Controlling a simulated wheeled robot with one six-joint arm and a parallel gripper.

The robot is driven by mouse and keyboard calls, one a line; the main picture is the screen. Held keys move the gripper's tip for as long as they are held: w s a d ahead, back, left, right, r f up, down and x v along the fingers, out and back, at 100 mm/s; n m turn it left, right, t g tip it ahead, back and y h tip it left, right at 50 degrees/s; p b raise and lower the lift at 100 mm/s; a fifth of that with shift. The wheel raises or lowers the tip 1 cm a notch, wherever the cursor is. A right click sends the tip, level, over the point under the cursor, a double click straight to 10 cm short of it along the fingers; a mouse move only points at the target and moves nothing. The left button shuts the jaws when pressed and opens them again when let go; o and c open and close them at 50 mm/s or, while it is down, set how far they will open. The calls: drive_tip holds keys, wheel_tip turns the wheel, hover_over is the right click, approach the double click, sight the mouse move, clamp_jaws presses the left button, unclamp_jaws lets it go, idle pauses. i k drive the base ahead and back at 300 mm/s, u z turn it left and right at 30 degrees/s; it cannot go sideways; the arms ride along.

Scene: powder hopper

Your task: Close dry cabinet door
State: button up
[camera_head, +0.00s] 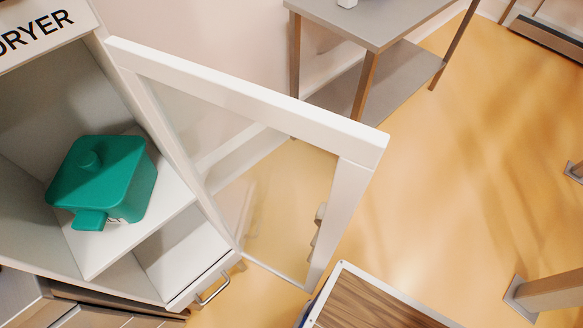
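The dry cabinet (70,42), labelled "DRYER", stands at the left in the head view. Its glass-paned door (245,95) has a white frame and stands wide open, swung out to the right from the cabinet front. A handle-like part (318,225) shows near the door's free edge, low down. A green lidded container (103,182) sits on the upper shelf inside the cabinet. My gripper is not in view.
A grey two-level table (375,20) stands behind the door. A lower drawer with a metal handle (214,290) is under the cabinet. A wood-grain surface with a white edge (370,302) is at the bottom. Yellow floor (450,190) is open at the right.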

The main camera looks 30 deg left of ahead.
sight(360, 148)
drive_tip(key=i, duration=2.55)
drive_tip(key=u, duration=5.3)
drive_tip(key=k, duration=0.5)
drive_tip(key=z, duration=0.4)
